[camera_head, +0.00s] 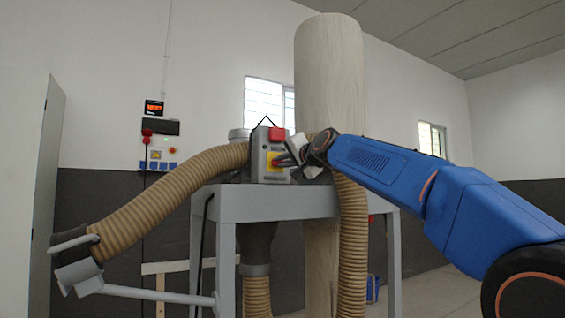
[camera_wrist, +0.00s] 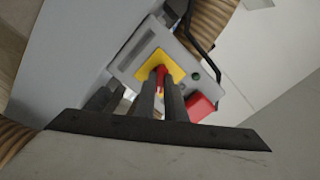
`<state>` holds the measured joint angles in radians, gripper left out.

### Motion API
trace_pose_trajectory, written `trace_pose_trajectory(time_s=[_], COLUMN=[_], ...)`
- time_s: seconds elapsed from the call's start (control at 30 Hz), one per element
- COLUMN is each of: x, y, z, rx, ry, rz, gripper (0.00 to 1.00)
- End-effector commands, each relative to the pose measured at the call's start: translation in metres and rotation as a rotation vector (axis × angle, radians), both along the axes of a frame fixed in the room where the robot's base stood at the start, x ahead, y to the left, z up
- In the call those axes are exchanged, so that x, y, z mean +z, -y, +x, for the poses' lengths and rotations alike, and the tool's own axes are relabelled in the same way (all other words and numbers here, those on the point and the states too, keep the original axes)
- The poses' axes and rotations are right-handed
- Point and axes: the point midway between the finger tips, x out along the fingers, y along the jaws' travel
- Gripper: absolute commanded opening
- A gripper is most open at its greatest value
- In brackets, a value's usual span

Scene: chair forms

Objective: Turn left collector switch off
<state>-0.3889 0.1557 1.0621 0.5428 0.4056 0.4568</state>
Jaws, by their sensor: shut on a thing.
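The collector switch box (camera_head: 261,165) is a grey box on the grey stand, with a yellow plate (camera_head: 272,161) and a red block (camera_head: 277,134) at its top. In the wrist view the yellow plate (camera_wrist: 149,54) carries a red switch knob (camera_wrist: 161,74), with a green button (camera_wrist: 196,76) and the red block (camera_wrist: 200,106) beside it. My gripper (camera_head: 284,160) reaches the box from the right. In the wrist view its dark fingers (camera_wrist: 160,88) are shut on the red knob. The fingers hide part of the knob and plate.
Ribbed brown hoses (camera_head: 165,198) hang on both sides of the grey stand (camera_head: 270,203). A tall pale filter bag (camera_head: 330,80) rises behind the box. A wall panel with a red display (camera_head: 154,108) is at the left. A grey cabinet (camera_head: 48,200) stands at the left edge.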

Motion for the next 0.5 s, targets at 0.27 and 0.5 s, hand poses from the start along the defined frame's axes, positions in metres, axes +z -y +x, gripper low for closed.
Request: trace_pose_trajectory(time_s=[0.27,0.5], x=[-0.0017,-0.0018], y=[-0.0002,-0.0003], z=[0.0004,0.0004], rx=[0.001,0.001], ry=[0.143,0.27], rz=[-0.218,-0.406], gripper=[0.0,0.0])
